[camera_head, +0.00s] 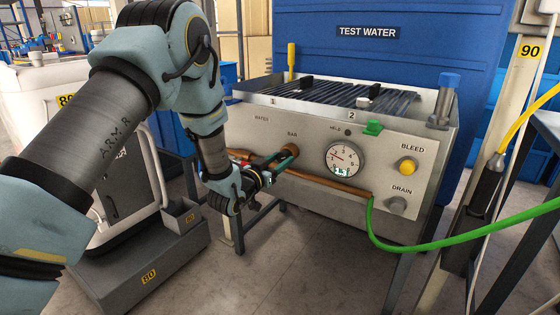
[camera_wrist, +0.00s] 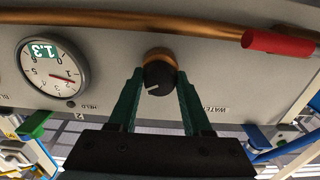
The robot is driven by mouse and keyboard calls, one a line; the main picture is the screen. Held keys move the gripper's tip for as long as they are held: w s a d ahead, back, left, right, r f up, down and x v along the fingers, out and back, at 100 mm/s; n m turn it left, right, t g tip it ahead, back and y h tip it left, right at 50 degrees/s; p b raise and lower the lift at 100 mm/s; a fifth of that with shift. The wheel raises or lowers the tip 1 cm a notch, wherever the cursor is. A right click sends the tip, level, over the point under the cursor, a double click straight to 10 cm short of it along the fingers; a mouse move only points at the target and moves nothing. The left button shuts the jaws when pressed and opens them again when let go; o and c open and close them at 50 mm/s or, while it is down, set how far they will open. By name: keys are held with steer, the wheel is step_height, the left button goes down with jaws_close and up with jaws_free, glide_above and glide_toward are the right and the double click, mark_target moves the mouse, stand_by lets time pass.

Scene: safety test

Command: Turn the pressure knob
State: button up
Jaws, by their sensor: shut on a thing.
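The pressure knob (camera_wrist: 158,76) is a black round knob with a white mark and a brass collar, on the grey front panel of the test bench. In the head view its brass collar (camera_head: 291,149) shows beside the "BAR" label. My gripper (camera_head: 284,157) reaches the knob from the left front. In the wrist view the green fingers of my gripper (camera_wrist: 159,83) stand on either side of the knob, shut on it. The pressure gauge (camera_head: 345,159) is right of the knob; in the wrist view the gauge (camera_wrist: 54,68) appears upside down, with a 1.3 display.
A copper pipe (camera_head: 325,184) runs below the knob and joins a green hose (camera_head: 400,247). A yellow bleed knob (camera_head: 408,166) and grey drain knob (camera_head: 397,205) sit at the right. A white machine (camera_head: 35,110) stands at the left.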

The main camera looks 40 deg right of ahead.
jaws_close()
steer(key=shift+f+m+b, duration=0.15)
steer(key=shift+m+b, duration=0.5)
steer(key=shift+m, duration=0.05)
steer(key=m+b, duration=0.2)
steer(key=m, duration=0.1)
steer(key=shift+b, duration=0.35)
steer(key=shift+m+b, duration=0.55)
steer(key=shift+m, duration=0.55)
steer(key=o, duration=1.1)
jaws_free()
